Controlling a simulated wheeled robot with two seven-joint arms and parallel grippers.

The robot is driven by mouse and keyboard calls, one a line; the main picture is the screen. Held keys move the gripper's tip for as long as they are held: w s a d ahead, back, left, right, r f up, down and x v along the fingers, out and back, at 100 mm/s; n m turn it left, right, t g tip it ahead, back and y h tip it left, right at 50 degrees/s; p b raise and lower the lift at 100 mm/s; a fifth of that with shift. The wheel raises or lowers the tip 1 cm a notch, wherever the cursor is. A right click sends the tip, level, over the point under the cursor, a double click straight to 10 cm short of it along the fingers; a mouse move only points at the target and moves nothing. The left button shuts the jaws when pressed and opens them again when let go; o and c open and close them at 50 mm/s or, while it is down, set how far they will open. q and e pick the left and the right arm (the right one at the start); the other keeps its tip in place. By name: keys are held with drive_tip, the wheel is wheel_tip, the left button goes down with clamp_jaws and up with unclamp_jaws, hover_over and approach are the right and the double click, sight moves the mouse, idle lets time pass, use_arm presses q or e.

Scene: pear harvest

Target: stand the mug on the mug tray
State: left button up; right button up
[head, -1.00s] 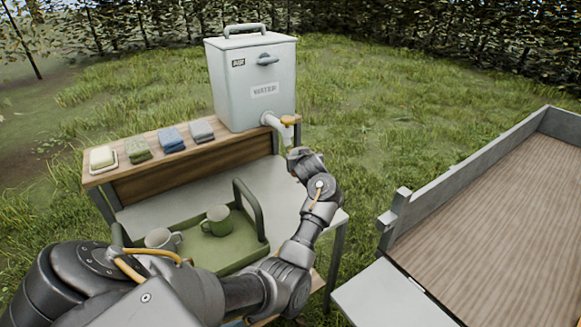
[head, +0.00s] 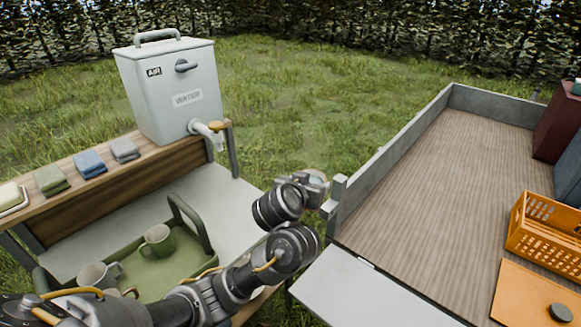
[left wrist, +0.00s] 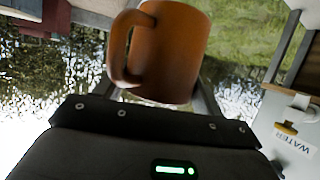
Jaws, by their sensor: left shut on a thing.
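An orange-brown mug (left wrist: 170,52) is held between the two fingers of my left gripper (head: 314,180) in the left wrist view, its handle to the left. In the head view this gripper is over the grass, between the washstand and the cart, and the mug in it cannot be made out. The green mug tray (head: 180,268) lies on the stand's lower shelf, left of the gripper and apart from it. A green mug (head: 157,241) and a greyish mug (head: 96,275) stand on it. My arm hides part of the tray. My right gripper is out of view.
A white water container (head: 170,95) with a tap (head: 208,130) stands on the upper shelf beside folded cloths (head: 88,162). Pale shelf (head: 222,205) is bare right of the tray. The cart bed (head: 420,180) holds an orange crate (head: 545,235) at right.

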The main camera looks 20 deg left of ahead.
use_arm(q)
drive_tip(key=s+d+f+m+h, duration=0.2)
drive_tip(key=s+d+h, duration=0.1)
drive_tip(key=s+d, duration=0.3)
drive_tip(key=s+d+f+m+g+h, duration=0.1)
drive_tip(key=s+d+f+m+h, duration=0.1)
drive_tip(key=s+d, duration=0.5)
drive_tip(key=s+m+h, duration=0.1)
drive_tip(key=s, duration=0.2)
drive_tip(key=shift+f+m+g+h, duration=0.3)
drive_tip(key=shift+f, duration=0.05)
